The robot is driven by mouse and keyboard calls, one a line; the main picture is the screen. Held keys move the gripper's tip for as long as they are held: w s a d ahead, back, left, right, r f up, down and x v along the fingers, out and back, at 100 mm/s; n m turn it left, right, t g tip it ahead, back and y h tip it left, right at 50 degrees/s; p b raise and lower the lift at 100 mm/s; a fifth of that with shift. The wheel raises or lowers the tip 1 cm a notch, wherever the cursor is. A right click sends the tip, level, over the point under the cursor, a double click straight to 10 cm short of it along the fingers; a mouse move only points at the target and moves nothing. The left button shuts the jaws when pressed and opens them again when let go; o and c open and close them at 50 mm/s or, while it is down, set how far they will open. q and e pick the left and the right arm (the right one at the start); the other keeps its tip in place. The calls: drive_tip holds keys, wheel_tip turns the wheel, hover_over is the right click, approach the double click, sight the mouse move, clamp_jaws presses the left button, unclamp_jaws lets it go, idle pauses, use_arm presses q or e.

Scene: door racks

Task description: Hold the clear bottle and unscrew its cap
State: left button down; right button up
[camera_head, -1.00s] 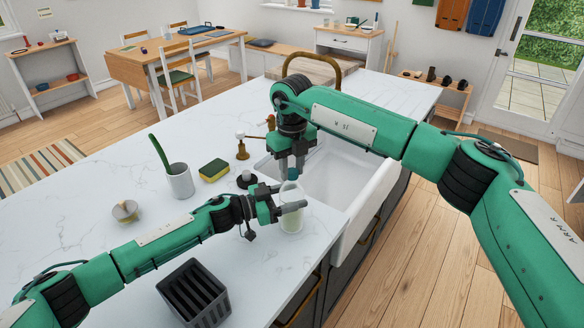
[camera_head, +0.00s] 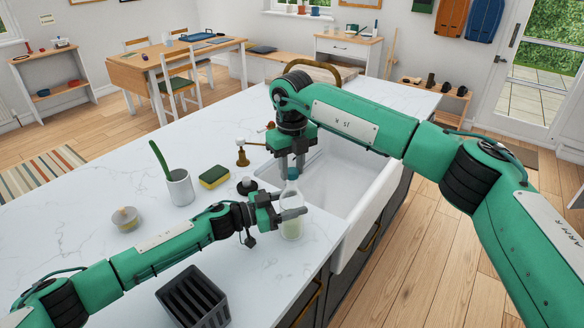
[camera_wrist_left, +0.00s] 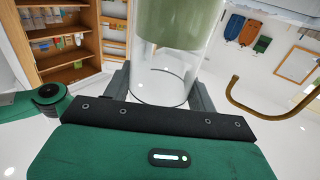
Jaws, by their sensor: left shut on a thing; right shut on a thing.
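The clear bottle (camera_head: 291,227) stands upright near the sink edge of the counter, with pale green contents low inside. My left gripper (camera_head: 291,207) is shut around its body from the left. In the left wrist view the bottle's clear wall (camera_wrist_left: 165,85) rises between the two fingers (camera_wrist_left: 160,92). My right gripper (camera_head: 292,170) points down above the bottle, shut on the small teal cap (camera_head: 293,173) at its top. The fingers partly hide the cap. I cannot tell whether cap and neck are apart.
The white sink (camera_head: 330,180) lies just behind and right of the bottle. A yellow sponge (camera_head: 214,177), a mug with a green brush (camera_head: 180,187) and a dark rack (camera_head: 194,298) stand on the counter to the left. The counter's front edge is close by on the right.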

sight(292, 171)
drive_tip(key=shift+r, duration=1.9)
use_arm(q)
drive_tip(key=shift+c, duration=1.9)
unclamp_jaws()
drive_tip(key=shift+a, duration=0.1)
use_arm(e)
wheel_tip(292, 171, down, 3)
drive_tip(key=shift+r+b, duration=0.2)
drive_tip(key=shift+b, duration=1.05)
use_arm(q)
drive_tip(key=v, duration=1.1)
drive_tip(key=shift+s+a, duration=0.2)
use_arm(e)
drive_tip(key=shift+d, duration=0.1)
